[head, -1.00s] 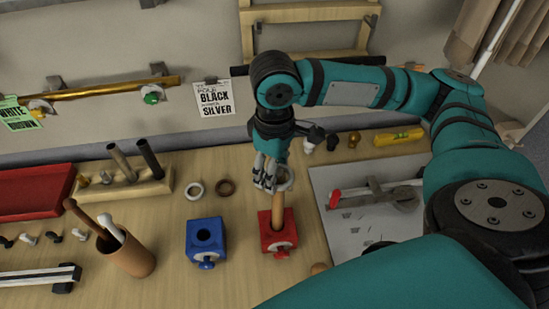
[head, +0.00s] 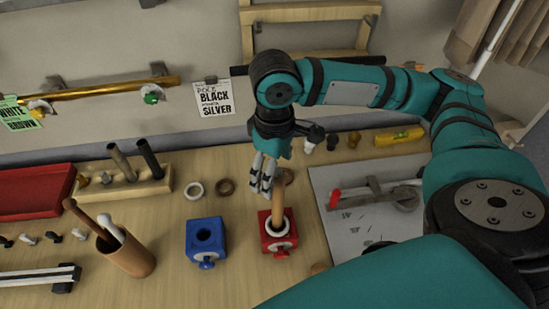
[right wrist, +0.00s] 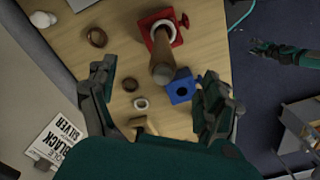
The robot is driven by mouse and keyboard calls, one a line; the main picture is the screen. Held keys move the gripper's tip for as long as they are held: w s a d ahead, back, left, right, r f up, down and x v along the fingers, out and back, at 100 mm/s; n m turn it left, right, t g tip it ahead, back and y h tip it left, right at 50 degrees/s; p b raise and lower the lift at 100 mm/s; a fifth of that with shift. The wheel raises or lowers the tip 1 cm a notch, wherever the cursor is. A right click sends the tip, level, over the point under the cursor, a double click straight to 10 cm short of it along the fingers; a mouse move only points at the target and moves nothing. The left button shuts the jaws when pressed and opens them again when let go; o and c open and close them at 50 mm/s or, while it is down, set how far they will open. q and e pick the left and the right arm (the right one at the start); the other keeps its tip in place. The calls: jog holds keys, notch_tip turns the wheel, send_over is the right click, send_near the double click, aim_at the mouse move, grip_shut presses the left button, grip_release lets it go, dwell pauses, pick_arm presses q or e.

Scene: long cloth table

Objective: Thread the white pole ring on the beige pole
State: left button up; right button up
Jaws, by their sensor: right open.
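The beige pole (head: 277,208) stands upright in a red block (head: 266,233) on the table. The white pole ring (head: 291,243) is around the pole and lies low, at the top of the red block. In the right wrist view the pole (right wrist: 162,62) points up toward the camera, and the ring (right wrist: 163,24) circles its base. My right gripper (head: 262,178) is open and empty by the top of the pole. In the right wrist view its fingers (right wrist: 156,88) are spread wide on either side of the pole's top. A teal arm at the right edge there seems to be my left; its jaws are unclear.
A blue block (head: 205,246) with an empty hole stands left of the red block. Another white ring (head: 194,191) and brown rings (head: 226,187) lie behind. A pole rack (head: 130,187), pole cup (head: 132,255) and red tray (head: 30,195) are at left; a grey board (head: 345,225) at right.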

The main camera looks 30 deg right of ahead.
notch_tip(320, 180, up, 12)
jog(key=shift+f, duration=0.2)
dwell(1.1)
